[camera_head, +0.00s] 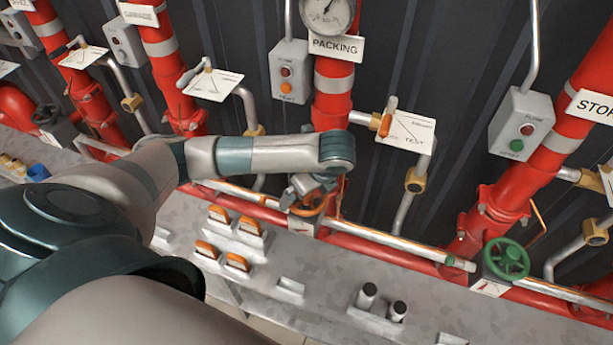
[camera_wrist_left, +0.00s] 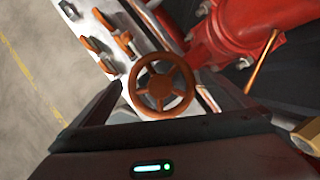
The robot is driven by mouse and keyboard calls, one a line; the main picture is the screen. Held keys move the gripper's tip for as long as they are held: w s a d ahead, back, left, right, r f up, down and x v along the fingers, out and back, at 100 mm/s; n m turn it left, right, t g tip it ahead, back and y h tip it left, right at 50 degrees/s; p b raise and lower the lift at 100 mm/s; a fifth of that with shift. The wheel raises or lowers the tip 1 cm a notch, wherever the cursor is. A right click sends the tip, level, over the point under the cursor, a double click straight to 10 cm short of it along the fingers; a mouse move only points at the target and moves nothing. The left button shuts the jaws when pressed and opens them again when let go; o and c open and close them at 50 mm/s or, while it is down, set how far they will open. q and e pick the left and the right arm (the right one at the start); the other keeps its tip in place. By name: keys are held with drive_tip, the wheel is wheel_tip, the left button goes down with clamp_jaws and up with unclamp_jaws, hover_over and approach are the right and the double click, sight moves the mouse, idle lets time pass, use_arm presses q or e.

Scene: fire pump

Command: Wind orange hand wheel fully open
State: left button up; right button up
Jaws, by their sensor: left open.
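The orange hand wheel (camera_head: 308,204) is on a valve at the foot of the middle red pipe, below the PACKING sign. In the head view my left gripper (camera_head: 303,190) is at the wheel and hides part of it. In the left wrist view the whole wheel (camera_wrist_left: 162,87) shows, round with several spokes, lying between my left gripper's two fingers (camera_wrist_left: 165,105). The fingers stand wide apart on either side of the rim, and I see no contact with it. My right gripper is in neither view.
A green hand wheel (camera_head: 506,259) is on the right pipe. Orange-topped blocks (camera_head: 238,262) and two dark cylinders (camera_head: 368,296) stand on the grey bench (camera_head: 330,290). The red pipe (camera_wrist_left: 237,30) and flange are close beyond the wheel. A TEST lever (camera_head: 386,124) is at upper right.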

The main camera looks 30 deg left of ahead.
use_arm(q)
drive_tip(key=m+b, duration=0.1)
drive_tip(key=m, duration=0.1)
drive_tip(key=m+t+b, duration=0.1)
drive_tip(key=b, duration=0.1)
drive_tip(key=shift+f+m+h, duration=0.3)
drive_tip(key=shift+f+m, duration=0.05)
drive_tip(key=shift+m, duration=0.05)
drive_tip(key=shift+r+m+t+b, duration=0.2)
drive_tip(key=shift+m+t+b, duration=0.1)
drive_tip(key=shift+m+b, duration=0.15)
drive_tip(key=shift+r, duration=0.15)
drive_tip(key=shift+m+h, duration=0.25)
drive_tip(key=shift+h, duration=0.05)
drive_tip(key=m+b, duration=0.2)
drive_tip(key=b, duration=0.1)
drive_tip(key=m+t+h+b, duration=0.1)
drive_tip(key=m+b, duration=0.1)
drive_tip(key=b, duration=0.1)
drive_tip(key=m+h+b, duration=0.1)
drive_tip(key=m+b, duration=0.2)
drive_tip(key=shift+f, duration=0.3)
drive_tip(key=shift+r+t, duration=0.15)
drive_tip(key=shift+t, duration=0.15)
drive_tip(key=shift+r+m+h, duration=0.15)
drive_tip(key=shift+m+h, duration=0.15)
drive_tip(key=shift+m, duration=0.1)
